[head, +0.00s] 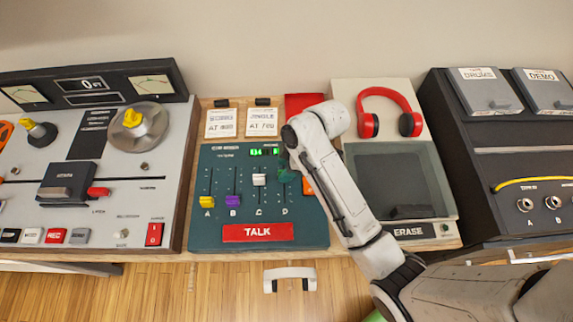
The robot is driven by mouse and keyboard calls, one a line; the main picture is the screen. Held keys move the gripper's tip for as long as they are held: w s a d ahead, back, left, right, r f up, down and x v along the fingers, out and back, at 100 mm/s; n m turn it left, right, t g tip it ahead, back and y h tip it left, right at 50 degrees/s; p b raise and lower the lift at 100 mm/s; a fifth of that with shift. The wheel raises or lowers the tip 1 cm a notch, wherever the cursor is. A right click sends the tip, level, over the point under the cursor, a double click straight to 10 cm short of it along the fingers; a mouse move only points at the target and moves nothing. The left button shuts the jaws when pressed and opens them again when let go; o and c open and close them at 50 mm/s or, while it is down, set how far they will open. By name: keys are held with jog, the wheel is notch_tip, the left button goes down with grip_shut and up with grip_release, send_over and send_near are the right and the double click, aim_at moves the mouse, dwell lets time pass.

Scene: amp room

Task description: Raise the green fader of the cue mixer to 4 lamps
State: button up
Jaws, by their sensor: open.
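The cue mixer (213,180) is a teal panel with four slider columns marked A to D. Its yellow fader (207,202) and purple fader (233,202) sit low, and the white fader (260,180) sits higher. The green fader (287,176) is in column D, partly covered by my gripper (286,160). My gripper is open at the upper part of that column, mostly hidden behind my wrist; I cannot tell whether it touches the fader. The lamp strip (263,151) at the top shows green light; its lamps are too small to count surely.
The red TALK bar (258,232) lies below the faders. A tape machine (110,180) stands left. Right are red headphones (390,97), a dark-lidded ERASE unit (400,180) and a black patch box (470,140). My arm crosses between mixer and ERASE unit.

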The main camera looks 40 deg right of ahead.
jog(key=shift+a+f, duration=0.1)
jog(key=shift+f, duration=0.05)
jog(key=v, duration=1.1)
jog(key=shift+p, duration=0.45)
